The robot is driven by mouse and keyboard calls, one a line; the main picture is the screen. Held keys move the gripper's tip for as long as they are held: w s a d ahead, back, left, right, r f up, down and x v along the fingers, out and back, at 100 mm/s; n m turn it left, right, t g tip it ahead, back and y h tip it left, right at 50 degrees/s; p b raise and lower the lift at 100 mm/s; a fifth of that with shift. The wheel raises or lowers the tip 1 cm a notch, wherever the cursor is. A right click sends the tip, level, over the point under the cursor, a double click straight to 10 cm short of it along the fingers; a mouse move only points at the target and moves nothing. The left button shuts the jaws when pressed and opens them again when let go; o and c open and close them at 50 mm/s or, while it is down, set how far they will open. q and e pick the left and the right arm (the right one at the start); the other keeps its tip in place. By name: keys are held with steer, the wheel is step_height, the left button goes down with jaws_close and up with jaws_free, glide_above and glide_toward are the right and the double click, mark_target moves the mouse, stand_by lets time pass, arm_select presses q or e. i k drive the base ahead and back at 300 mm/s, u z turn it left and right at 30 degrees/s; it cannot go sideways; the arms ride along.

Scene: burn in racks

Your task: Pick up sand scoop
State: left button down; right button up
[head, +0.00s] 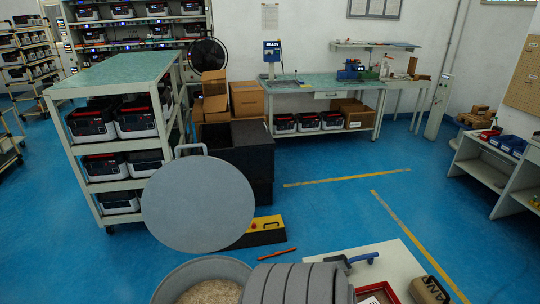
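A round grey bin (242,270) with pale grainy sand (208,292) in it stands at the bottom edge, partly cut off. A large round grey lid (198,205) with a loop handle stands upright behind it. A small blue and dark object (362,258) lies at the far edge of a pale flat surface (402,262), right of the bin. It may be the sand scoop, but I cannot tell. No other clear scoop shows. Neither of my grippers is in view.
A red tray (378,292) and a brown pack (429,290) are on the pale surface. A yellow and black box (264,231) and an orange bar (277,254) are on the floor. Blue floor lies open beyond.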

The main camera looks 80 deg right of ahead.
mark_target(342, 261)
steer(key=u, duration=0.8)
steer(key=k, duration=3)
steer(key=z, duration=0.4)
